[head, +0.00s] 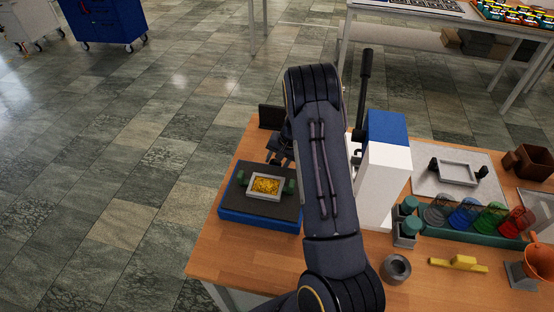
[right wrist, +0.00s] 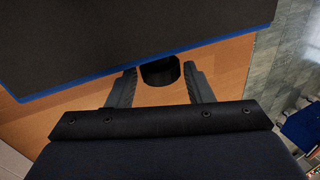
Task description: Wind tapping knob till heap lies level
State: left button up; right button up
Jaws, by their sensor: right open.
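The tapping device is a blue base with a dark top (head: 236,203) near the table's left edge. On it sits a pale rectangular tray (head: 251,191) between two green blocks, with a golden grainy heap (head: 266,185) inside. How level the heap lies is too small to tell. My right gripper (head: 279,152) is behind the device, partly hidden by my own arm. In the right wrist view its fingers (right wrist: 161,88) are open on either side of a black round knob (right wrist: 159,70) at the device's edge. I cannot tell whether they touch it. My left gripper is not in view.
A white and blue press (head: 385,175) with a black lever stands right of my arm. Farther right are a grey tray (head: 455,172), a green rack of coloured cups (head: 470,236), a grey ring (head: 397,268), a yellow piece (head: 460,263) and an orange funnel (head: 540,258).

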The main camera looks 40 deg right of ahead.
jog(key=shift+w+f, duration=0.1)
jog(key=shift+f, duration=0.2)
jog(key=c, duration=0.7)
jog(key=shift+a+g+h, duration=0.1)
jog(key=shift+g+h, duration=0.2)
jog(key=shift+w+a+g+h+b, duration=0.1)
jog(key=shift+w+g+h+b, duration=0.05)
jog(key=shift+g+h+b, duration=0.2)
jog(key=shift+w+a+g+h, duration=0.1)
jog(key=shift+w+g+h, duration=0.1)
jog(key=shift+g+h, duration=0.9)
jog(key=shift+w+a+g+h+b, duration=0.15)
jog(key=shift+g+h+b, duration=0.7)
jog(key=shift+g, duration=0.6)
